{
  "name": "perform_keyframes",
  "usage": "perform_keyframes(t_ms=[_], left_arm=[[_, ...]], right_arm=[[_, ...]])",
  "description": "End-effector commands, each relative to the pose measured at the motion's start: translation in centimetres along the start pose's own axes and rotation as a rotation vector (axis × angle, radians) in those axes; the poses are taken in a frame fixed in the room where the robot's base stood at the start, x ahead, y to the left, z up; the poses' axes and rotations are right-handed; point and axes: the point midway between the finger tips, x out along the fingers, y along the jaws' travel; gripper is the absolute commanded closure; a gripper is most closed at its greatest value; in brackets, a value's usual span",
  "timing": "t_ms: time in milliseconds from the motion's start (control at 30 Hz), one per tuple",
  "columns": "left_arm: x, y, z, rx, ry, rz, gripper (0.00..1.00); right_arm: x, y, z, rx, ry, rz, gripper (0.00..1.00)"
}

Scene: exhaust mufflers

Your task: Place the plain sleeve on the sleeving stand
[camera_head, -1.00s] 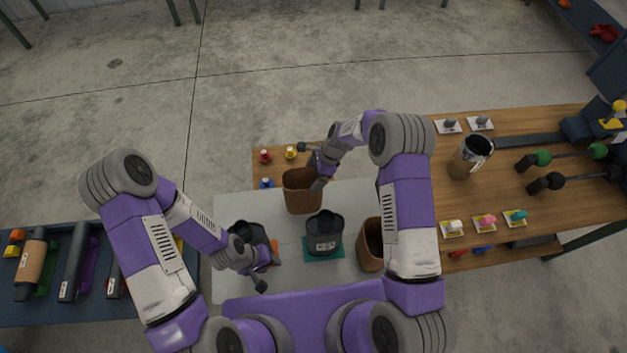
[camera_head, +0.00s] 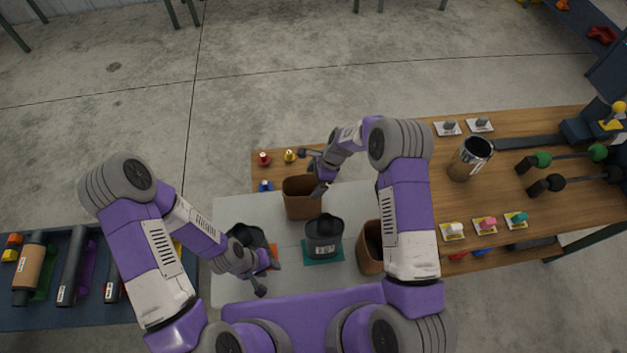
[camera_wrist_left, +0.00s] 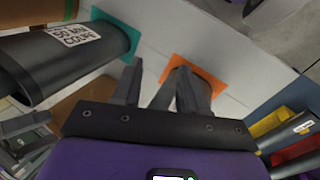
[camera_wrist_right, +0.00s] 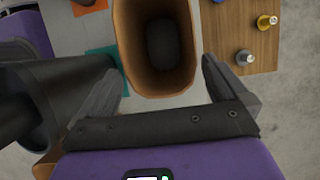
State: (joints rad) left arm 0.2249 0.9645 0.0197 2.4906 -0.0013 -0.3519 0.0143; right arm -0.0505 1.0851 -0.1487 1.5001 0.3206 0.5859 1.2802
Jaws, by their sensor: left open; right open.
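A brown, open-topped sleeve (camera_head: 302,203) stands upright at the back of the pale mat, with no marking visible. My right gripper (camera_head: 312,171) is open at its back right. In the right wrist view the sleeve (camera_wrist_right: 155,80) lies between the spread fingers (camera_wrist_right: 164,68). A second brown sleeve (camera_head: 368,250) is at the mat's right, partly hidden by my right arm. My left gripper (camera_head: 268,277) is open and empty in front of a dark can (camera_head: 245,233) on an orange square. I cannot tell for sure which thing is the sleeving stand.
A dark labelled can (camera_head: 323,232) stands on a teal square (camera_head: 312,257). Small coloured pegs (camera_head: 290,156) stand at the back left.

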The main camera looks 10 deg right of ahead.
Motion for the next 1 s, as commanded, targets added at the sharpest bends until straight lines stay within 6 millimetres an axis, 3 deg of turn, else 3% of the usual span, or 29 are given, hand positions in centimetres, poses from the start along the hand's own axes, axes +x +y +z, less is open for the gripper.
perform_keyframes(t_ms=[300, 500, 1000], left_arm=[[-2.3, 0.9, 0.1, 0.0, 0.0, 0.0, 0.57], [-3.0, 1.1, 0.1, 0.0, 0.0, 0.0, 0.57], [-3.1, 1.2, 0.1, 0.0, 0.0, 0.0, 0.57]], right_arm=[[-7.3, -0.1, 0.1, 0.001, 0.0, -0.004, 0.0], [-10.2, 0.0, 0.1, 0.0, 0.0, -0.002, 0.0], [-11.1, 0.0, 0.0, 0.0, 0.0, 0.0, 0.0]])
